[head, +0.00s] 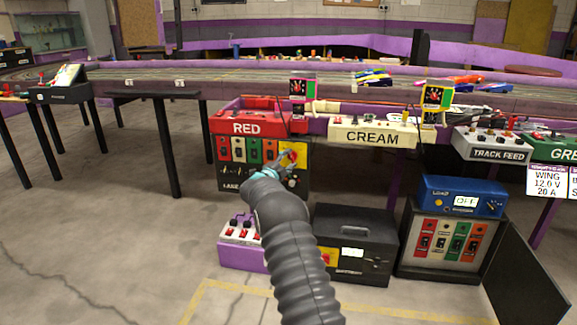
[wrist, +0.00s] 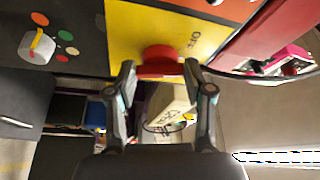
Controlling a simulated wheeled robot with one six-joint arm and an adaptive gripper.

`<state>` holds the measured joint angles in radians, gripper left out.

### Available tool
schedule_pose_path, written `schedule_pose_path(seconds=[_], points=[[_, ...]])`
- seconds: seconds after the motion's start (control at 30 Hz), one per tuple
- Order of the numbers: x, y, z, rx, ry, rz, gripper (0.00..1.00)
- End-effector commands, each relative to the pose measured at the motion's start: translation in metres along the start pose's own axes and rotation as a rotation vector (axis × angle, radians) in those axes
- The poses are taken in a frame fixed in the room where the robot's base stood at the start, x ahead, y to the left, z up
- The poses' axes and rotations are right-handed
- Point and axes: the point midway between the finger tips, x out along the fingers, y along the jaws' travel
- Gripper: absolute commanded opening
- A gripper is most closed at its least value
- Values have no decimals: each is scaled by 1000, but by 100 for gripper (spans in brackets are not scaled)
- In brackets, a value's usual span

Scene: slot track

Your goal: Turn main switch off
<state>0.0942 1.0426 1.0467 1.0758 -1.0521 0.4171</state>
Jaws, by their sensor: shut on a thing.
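The main switch is a red rotary knob (wrist: 160,55) on a yellow plate (wrist: 125,25) in the wrist view. The word OFF (wrist: 195,42) is printed on the plate to the right of the knob. My gripper (wrist: 160,71) has a finger on each side of the knob's red handle and is shut on it. In the head view, my gripper (head: 277,166) reaches the yellow plate (head: 300,172) at the right end of the box under the RED station (head: 245,128). The fingers partly hide the knob there, and its exact angle is hard to tell.
A grey knob with a yellow pointer (wrist: 37,45) sits on the dark panel at left in the wrist view. Below my arm stand a purple-based switch box (head: 240,258), a black battery box (head: 352,220) and a blue-topped unit (head: 462,196). Open floor lies at left.

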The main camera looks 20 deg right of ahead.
Motion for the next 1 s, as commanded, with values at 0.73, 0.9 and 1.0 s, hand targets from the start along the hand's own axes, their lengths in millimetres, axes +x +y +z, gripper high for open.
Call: schedule_pose_path(seconds=[0.73,0.9,1.0], points=[[0,6,0,-440,-2,-182,17],[0,6,0,-461,-2,-190,17],[0,6,-1,-466,-2,-192,17]])
